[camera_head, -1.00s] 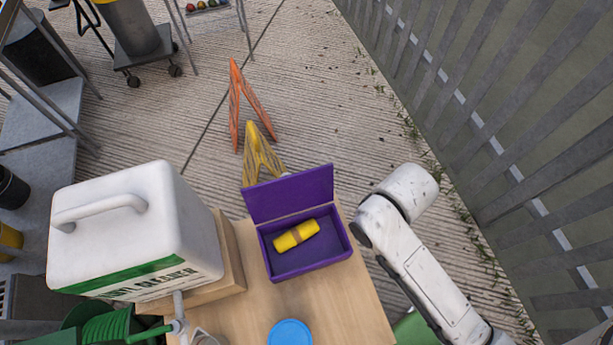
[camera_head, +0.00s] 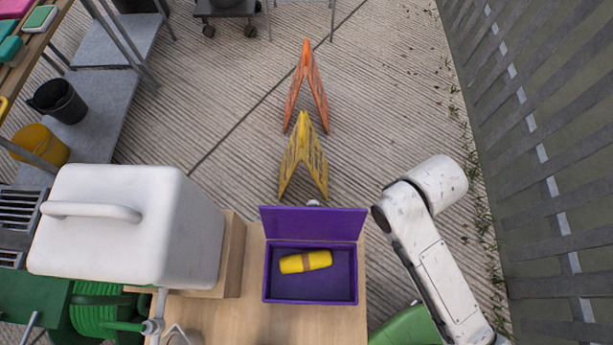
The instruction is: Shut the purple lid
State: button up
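The purple lid (camera_head: 312,223) stands open along the far edge of the purple box (camera_head: 312,301), tilted up and away from me. The box sits on the wooden table near its far right part. A yellow rolled item with a brown band (camera_head: 305,262) lies inside the box. My white arm rises at the right of the table, apart from the box and lid. My gripper is not visible in this view.
A large white cooler (camera_head: 125,225) with a handle stands left of the box on a wooden block. A yellow folding sign (camera_head: 304,160) and an orange one (camera_head: 306,85) stand on the ground beyond the table. A grey fence (camera_head: 560,150) runs along the right.

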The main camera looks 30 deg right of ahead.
aim_at(312, 221)
jog(key=i+l+u, duration=0.5)
jog(key=l, duration=0.2)
jog(key=l+u, duration=0.3)
jog(key=i+l+u, duration=0.25)
jog(key=l, duration=0.25)
jog(key=l+u, duration=0.25)
jog(key=l, duration=0.15)
